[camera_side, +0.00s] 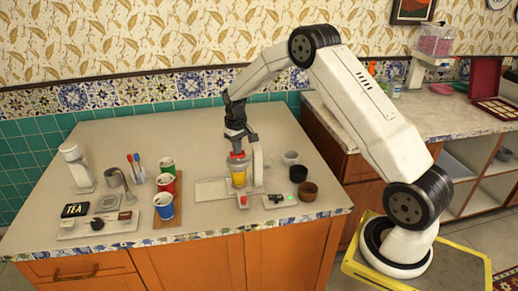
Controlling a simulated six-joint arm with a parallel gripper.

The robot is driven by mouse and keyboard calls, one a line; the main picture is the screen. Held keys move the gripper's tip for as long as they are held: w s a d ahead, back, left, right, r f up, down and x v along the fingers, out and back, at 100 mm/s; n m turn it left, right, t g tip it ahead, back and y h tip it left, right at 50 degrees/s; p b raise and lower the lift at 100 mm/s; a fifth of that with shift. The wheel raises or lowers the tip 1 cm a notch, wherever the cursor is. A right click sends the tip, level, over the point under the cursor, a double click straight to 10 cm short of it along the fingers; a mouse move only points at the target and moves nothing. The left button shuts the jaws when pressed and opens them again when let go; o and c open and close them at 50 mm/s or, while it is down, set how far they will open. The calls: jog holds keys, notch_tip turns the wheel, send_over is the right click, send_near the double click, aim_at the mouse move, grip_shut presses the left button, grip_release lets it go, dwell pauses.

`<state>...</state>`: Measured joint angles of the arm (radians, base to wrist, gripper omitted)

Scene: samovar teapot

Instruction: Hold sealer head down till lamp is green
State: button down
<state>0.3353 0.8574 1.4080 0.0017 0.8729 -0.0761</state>
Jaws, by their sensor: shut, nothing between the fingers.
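The sealer has a pale upright column (258,166) on a light base plate (211,191). Its red-topped head (238,156) sits low, right over a yellow cup (239,180). My gripper (237,148) is shut and points straight down onto the top of the head; it looks to be touching it, though the contact is small in this view. A small panel (273,202) lies to the right of the base plate. The lamp (291,197) on it glows green. A red knob-like part (243,200) is at the plate's front.
Cups with green, red and blue sides (164,205) stand on a wooden board to the left. A TEA box (75,210), a tray (98,226) and a white dispenser (77,168) are farther left. The counter's back is clear.

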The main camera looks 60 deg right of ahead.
jog(key=shift+r, duration=2.5)
jog(key=shift+a, duration=0.1)
jog(key=shift+s+a+r, duration=0.2)
jog(key=shift+s+a, duration=0.1)
jog(key=shift+a, duration=0.2)
jog(key=s+a+n+t, duration=0.1)
jog(key=s+a, duration=0.7)
jog(key=s, duration=0.3)
jog(key=s+a+n+t, duration=0.1)
jog(key=s+a+n, duration=0.1)
jog(key=s+a, duration=0.6)
jog(key=s, duration=0.3)
jog(key=shift+s+a+r+t, duration=0.2)
jog(key=shift+a+r+t, duration=0.1)
jog(key=shift+r, duration=0.1)
